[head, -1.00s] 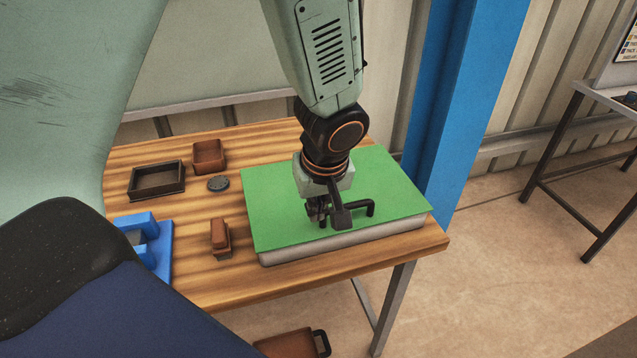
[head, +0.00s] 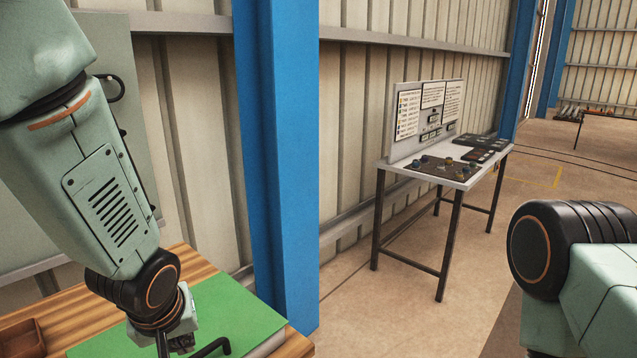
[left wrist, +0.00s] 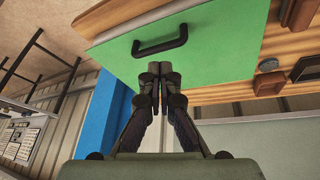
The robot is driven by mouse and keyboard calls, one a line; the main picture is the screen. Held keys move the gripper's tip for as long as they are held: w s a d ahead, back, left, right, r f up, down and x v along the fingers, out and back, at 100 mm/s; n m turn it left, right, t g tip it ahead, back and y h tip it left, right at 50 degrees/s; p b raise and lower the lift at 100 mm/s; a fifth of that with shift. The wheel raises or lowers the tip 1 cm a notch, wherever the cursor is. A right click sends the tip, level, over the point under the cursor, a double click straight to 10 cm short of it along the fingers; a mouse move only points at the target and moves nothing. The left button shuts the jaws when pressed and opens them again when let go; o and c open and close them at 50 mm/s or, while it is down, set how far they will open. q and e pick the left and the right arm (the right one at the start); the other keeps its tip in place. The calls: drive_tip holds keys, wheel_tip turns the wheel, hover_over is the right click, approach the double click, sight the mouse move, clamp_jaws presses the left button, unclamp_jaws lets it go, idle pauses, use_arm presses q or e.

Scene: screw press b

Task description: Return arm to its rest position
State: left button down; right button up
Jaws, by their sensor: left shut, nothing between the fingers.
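My left arm comes down from the upper left in the head view. Its gripper (head: 176,343) is over the green-topped block, partly cut off by the bottom edge. In the left wrist view the left gripper's fingers (left wrist: 160,72) are shut together with nothing between them. The black handle (left wrist: 160,42) on the green panel (left wrist: 215,52) lies just beyond the fingertips and apart from them in that picture. The handle also shows at the bottom of the head view (head: 213,347). Part of my right arm shows at the right; its gripper is out of view.
The wooden table (head: 58,315) carries the green block and a brown bin (head: 22,340). A blue post (head: 276,170) stands right behind the table. A metal desk (head: 445,172) with a control panel and sign board stands farther right. Floor between is clear.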

use_arm(q)
drive_tip(key=s+f+m+g+h+b, duration=0.1)
drive_tip(key=s+f+m+b, duration=0.35)
drive_tip(key=f, duration=0.95)
drive_tip(key=s+f+m+b, duration=0.1)
drive_tip(key=s+f+b, duration=0.65)
drive_tip(key=f, duration=0.75)
drive_tip(key=s+f+g+b, duration=0.2)
drive_tip(key=s+f, duration=0.8)
drive_tip(key=s, duration=0.5)
drive_tip(key=shift+a+n+g+b, duration=0.3)
drive_tip(key=shift+n+g+b, duration=0.1)
drive_tip(key=shift+g, duration=0.4)
drive_tip(key=shift+f, duration=0.1)
